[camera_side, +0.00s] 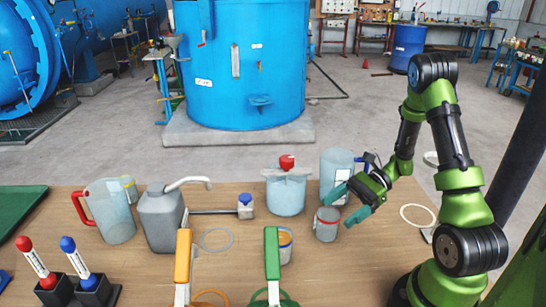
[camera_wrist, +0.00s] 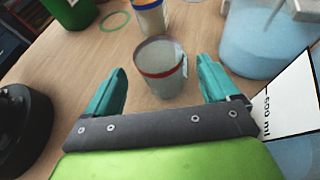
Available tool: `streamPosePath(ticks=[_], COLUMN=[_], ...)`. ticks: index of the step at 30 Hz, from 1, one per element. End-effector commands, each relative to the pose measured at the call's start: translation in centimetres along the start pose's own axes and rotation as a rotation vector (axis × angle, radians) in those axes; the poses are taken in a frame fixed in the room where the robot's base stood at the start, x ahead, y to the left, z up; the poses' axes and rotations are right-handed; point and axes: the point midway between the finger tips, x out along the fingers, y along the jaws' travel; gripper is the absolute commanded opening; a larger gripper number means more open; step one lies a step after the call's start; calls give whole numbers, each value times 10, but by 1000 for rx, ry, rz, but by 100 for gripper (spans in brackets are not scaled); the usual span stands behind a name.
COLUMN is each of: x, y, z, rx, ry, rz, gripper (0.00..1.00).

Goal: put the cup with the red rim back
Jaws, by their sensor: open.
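The cup with the red rim (camera_side: 326,228) is a small grey cup standing upright on the wooden table. In the wrist view the cup (camera_wrist: 160,78) stands just ahead of and between my fingertips, its red band near the top and its mouth open. My gripper (camera_side: 348,204) is open, with teal fingers spread, reaching in from the right close beside the cup. In the wrist view my gripper (camera_wrist: 161,68) has one finger to each side of the cup, with visible gaps. Three rings lie flat: a grey one (camera_side: 231,240), a cream one (camera_side: 435,215) and a green one (camera_wrist: 128,20).
Another cup (camera_side: 286,248) with a blue and orange rim stands nearby. Behind are a blue-liquid container (camera_side: 286,195) with a red knob and a labelled beaker (camera_side: 336,165).

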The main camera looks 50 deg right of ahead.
Motion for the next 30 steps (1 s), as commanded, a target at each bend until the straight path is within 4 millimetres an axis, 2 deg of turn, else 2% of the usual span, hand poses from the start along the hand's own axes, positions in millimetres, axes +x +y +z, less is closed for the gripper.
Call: streamPosePath(ticks=[5,11,15,21,30], x=[-8,7,20,28,27], y=[1,14,34,58,83], z=[9,53,92,138,202], rx=[-38,-277,-559,-995,-1605], ry=[23,171,344,593,885], rz=[24,170,301,402,345], gripper=[88,88,88,88,88])
